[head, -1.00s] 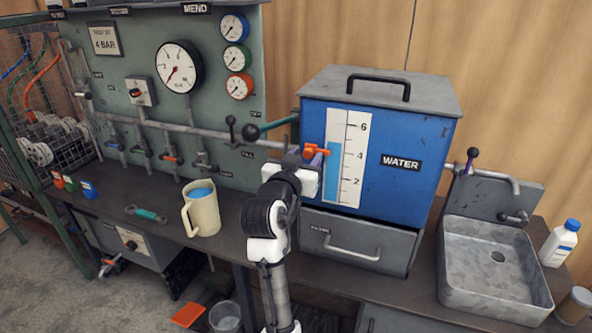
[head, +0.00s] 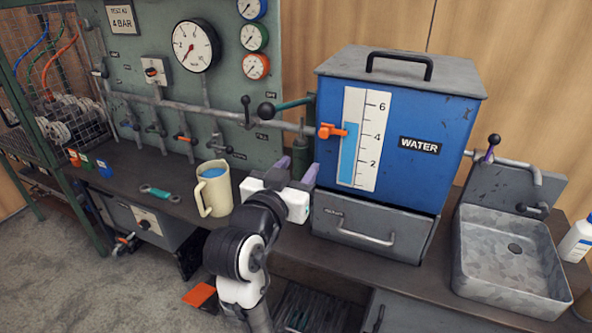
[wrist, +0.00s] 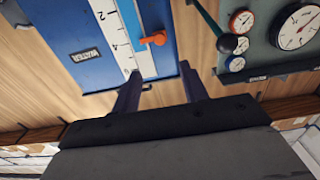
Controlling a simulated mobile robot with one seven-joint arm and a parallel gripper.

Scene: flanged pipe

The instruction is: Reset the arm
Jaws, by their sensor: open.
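My gripper (head: 294,176) is open and empty in the head view, above the bench between the cream jug and the blue water tank. Its two purple-grey fingers also show in the wrist view (wrist: 138,92), apart, with nothing between them. The blue water tank (head: 413,117) has a level strip and an orange valve handle (head: 331,131) at its left edge. In the wrist view the orange handle (wrist: 153,39) is beyond the fingertips and clear of them. My arm rises from the lower middle of the head view.
A cream jug (head: 213,191) with blue liquid stands on the bench left of my gripper. A grey drawer (head: 371,223) is under the tank. A sink (head: 511,254) is at the right. Pipes with valve levers and gauges line the green panel (head: 136,72).

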